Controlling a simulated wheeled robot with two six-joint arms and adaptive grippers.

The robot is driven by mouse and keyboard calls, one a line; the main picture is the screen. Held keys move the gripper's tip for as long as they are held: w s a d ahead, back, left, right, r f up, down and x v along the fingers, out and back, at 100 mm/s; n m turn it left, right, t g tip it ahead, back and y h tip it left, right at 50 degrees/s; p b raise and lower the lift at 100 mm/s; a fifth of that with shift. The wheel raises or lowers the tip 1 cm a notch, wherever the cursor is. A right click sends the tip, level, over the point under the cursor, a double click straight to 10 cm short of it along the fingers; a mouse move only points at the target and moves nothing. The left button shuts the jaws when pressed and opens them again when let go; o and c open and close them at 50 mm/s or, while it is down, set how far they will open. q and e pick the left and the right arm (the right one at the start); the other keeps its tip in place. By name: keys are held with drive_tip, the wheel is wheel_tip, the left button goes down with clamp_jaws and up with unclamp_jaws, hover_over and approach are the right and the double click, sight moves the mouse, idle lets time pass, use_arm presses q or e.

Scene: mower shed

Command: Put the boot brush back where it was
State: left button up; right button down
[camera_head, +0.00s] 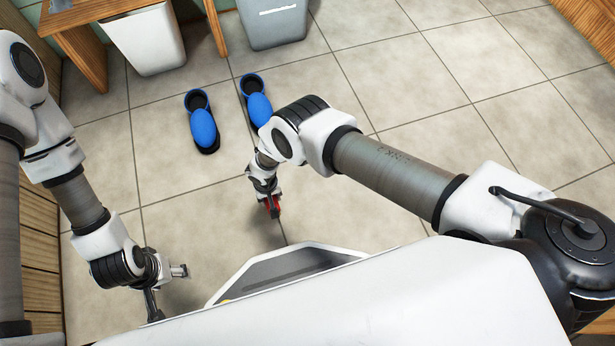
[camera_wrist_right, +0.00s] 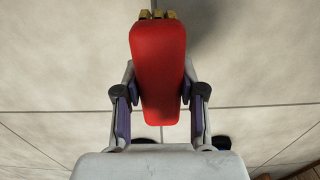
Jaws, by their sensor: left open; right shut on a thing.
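The boot brush (camera_wrist_right: 158,70) has a red back, and a row of short yellowish bristle tufts shows at its far end. My right gripper (camera_wrist_right: 160,100) is shut on it, with one finger on each side, and holds it above the tiled floor. In the head view the brush (camera_head: 272,206) is a small red piece under my right gripper, mostly hidden by it. My left gripper (camera_head: 168,293) is open and empty at the lower left, apart from the brush.
A pair of blue and black shoes, the left one (camera_head: 202,126) and the right one (camera_head: 257,106), stands on the floor beyond my right gripper. A white bin (camera_head: 150,42) and a grey bin (camera_head: 274,24) stand at the back near a wooden table (camera_head: 85,12). The floor at right is clear.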

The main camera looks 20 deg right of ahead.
drive_tip(key=d+b, duration=0.1)
drive_tip(key=b, duration=0.1)
drive_tip(key=w+d+f+b, duration=0.1)
drive_tip(key=b, duration=0.2)
drive_tip(key=w+d+f+b, duration=0.1)
drive_tip(key=d+b, duration=0.1)
drive_tip(key=shift+b, duration=0.35)
drive_tip(key=b, duration=0.1)
hover_over(307, 178)
drive_tip(key=shift+a+r, duration=0.15)
drive_tip(key=shift+f+b, duration=1.65)
drive_tip(key=shift+f, duration=0.2)
drive_tip(key=c, duration=0.7)
unclamp_jaws()
drive_tip(key=shift+r, duration=0.1)
